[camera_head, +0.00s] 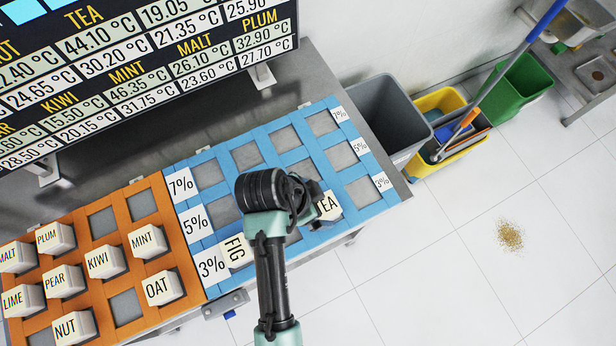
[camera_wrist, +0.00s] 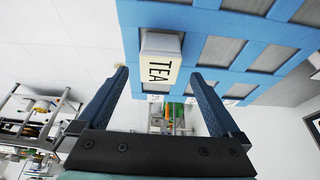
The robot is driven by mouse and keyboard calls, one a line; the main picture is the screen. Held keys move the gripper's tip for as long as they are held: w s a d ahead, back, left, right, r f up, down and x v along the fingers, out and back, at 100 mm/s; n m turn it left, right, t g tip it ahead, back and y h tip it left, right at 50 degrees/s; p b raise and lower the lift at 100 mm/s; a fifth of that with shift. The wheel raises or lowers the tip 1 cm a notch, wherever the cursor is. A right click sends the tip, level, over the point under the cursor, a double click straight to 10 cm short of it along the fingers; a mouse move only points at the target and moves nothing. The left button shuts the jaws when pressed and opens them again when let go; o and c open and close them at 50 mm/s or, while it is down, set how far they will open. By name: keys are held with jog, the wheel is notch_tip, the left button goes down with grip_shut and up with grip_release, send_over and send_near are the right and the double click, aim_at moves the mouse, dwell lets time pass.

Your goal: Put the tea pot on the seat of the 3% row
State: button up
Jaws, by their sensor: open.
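The tea pot, a white block lettered TEA (camera_head: 329,205), sits on the blue rack (camera_head: 262,143), in the row marked 3% at both ends. It appears seated in an opening there, upright; my wrist partly hides it in the head view. The wrist view shows the tea pot (camera_wrist: 161,62) just ahead of my gripper (camera_wrist: 160,74). The two fingers are spread, one to each side of the pot, with visible gaps and nothing held.
A FIG pot (camera_head: 237,250) is at the left end of the 3% row. An orange rack (camera_head: 127,308) on the left holds several labelled pots. A temperature screen (camera_head: 150,60) stands behind. Grey (camera_head: 392,112) and yellow bins are at the right, beside open floor.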

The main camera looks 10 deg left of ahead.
jog(key=v, duration=0.6)
jog(key=w+r+n+t+y, duration=0.1)
jog(key=w+r+n+t, duration=0.2)
jog(key=w+r+t, duration=0.85)
jog(key=w+r+n+t+y, duration=0.15)
jog(key=w+r, duration=0.55)
jog(key=r, duration=1.1)
notch_tip(320, 180, up, 16)
jog(key=s+d+n+t+y, duration=0.1)
jog(key=n+t, duration=0.2)
jog(key=t, duration=0.2)
jog(key=s+d+r+n+t, duration=0.1)
jog(key=s+r+t, duration=0.2)
jog(key=s+r, duration=0.2)
jog(key=s+d+r+n+t, duration=0.1)
jog(key=s+r, duration=0.5)
jog(key=r, duration=0.6)
jog(key=n+t, duration=0.1)
jog(key=t, duration=0.1)
jog(key=shift+d+r+t, duration=0.15)
jog(key=shift+d+t, duration=0.15)
jog(key=shift+t, duration=0.1)
